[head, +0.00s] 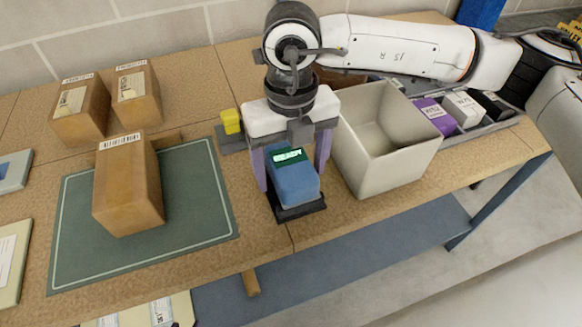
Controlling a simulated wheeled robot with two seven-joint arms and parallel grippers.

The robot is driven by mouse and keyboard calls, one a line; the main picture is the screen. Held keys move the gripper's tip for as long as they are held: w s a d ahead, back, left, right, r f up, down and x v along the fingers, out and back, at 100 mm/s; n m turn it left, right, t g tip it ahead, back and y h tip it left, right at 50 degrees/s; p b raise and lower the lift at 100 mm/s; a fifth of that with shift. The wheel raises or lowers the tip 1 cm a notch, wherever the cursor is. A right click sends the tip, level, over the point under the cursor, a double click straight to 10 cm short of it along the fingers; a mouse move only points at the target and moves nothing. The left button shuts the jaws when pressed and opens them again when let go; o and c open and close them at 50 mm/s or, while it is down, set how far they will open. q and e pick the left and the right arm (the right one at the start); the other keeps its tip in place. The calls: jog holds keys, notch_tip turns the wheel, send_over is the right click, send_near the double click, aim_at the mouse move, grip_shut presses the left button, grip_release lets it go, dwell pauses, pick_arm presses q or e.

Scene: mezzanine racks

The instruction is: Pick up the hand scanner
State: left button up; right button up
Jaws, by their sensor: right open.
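The hand scanner (293,184) is blue with a lit green "READY" display at its top end. It sits on a black base (300,212) near the front edge of the bench. My right gripper (291,172) comes down over it from above, with one purple finger on each side of the scanner. The fingers are open, and I cannot tell whether either touches it. The gripper's body hides part of the scanner's far end. My left gripper is not in view.
An empty beige bin (385,150) stands close on the right of the gripper. A grey tray (507,118) of small boxes lies beyond it. A cardboard box (125,190) rests on the green mat (205,205) at left. A yellow item (230,121) is just behind the gripper.

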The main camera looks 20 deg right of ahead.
jog(key=shift+f+b, duration=0.2)
jog(key=shift+b, duration=0.3)
jog(key=shift+c, duration=0.4)
jog(key=c, duration=1.3)
